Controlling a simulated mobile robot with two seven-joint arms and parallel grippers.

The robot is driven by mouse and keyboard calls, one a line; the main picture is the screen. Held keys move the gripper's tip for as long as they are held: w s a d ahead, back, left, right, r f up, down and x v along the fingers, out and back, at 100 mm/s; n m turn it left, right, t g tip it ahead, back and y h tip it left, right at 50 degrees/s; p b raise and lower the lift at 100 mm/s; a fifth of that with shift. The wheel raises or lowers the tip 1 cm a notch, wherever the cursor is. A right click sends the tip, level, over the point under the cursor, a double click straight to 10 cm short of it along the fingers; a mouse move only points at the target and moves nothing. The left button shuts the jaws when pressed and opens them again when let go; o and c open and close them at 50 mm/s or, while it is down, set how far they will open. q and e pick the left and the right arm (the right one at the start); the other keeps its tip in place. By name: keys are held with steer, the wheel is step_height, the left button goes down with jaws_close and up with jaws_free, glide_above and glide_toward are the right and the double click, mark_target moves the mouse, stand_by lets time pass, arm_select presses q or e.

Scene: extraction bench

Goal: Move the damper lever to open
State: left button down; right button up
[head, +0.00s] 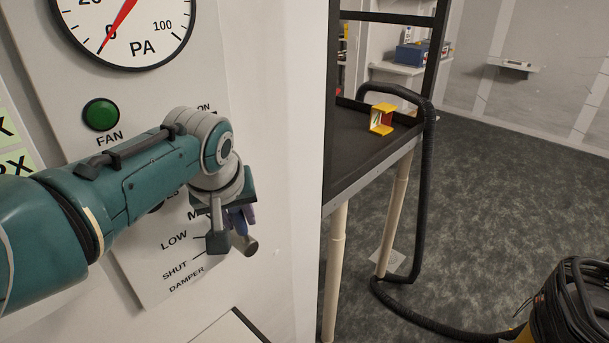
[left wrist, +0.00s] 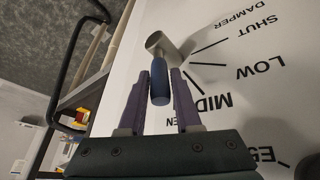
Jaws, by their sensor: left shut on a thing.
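The damper lever has a blue handle (left wrist: 160,82) and a light grey hub (left wrist: 160,42); the hub also shows in the head view (head: 246,245). My left gripper (left wrist: 160,98) is shut on the handle, with a purple finger on each side. In the head view the left gripper (head: 234,220) hides most of the handle. The damper scale (head: 174,239) reads SHUT, LOW and MID. In the wrist view a partly hidden label ending in "EN" lies past MID. The handle appears to point past MID toward that label; its exact setting is hard to tell.
The wall panel (head: 205,60) carries a pressure gauge (head: 128,25) with its needle near 0 and a green fan button (head: 101,114). To the right, a dark-topped bench (head: 350,150) bears a yellow and red object (head: 382,118). A black hose (head: 424,190) hangs beside it.

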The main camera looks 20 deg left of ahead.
arm_select(q)
steer(key=shift+w+d+g+y+b, duration=0.15)
steer(key=shift+w+g+y+b, duration=0.15)
steer(key=shift+w+g+b, duration=0.35)
arm_select(e)
steer(key=shift+x, duration=0.8)
arm_select(q)
steer(key=shift+s, duration=0.1)
arm_select(e)
steer(key=shift+w+d, duration=0.15)
arm_select(q)
steer(key=c, duration=0.6)
jaws_free()
steer(key=shift+r, duration=0.1)
steer(key=shift+d+r+p, duration=0.1)
steer(key=shift+r+p, duration=0.15)
steer(key=shift+p, duration=0.15)
steer(key=p+v, duration=0.2)
steer(key=v, duration=0.7)
arm_select(e)
steer(key=shift+r, duration=1.4)
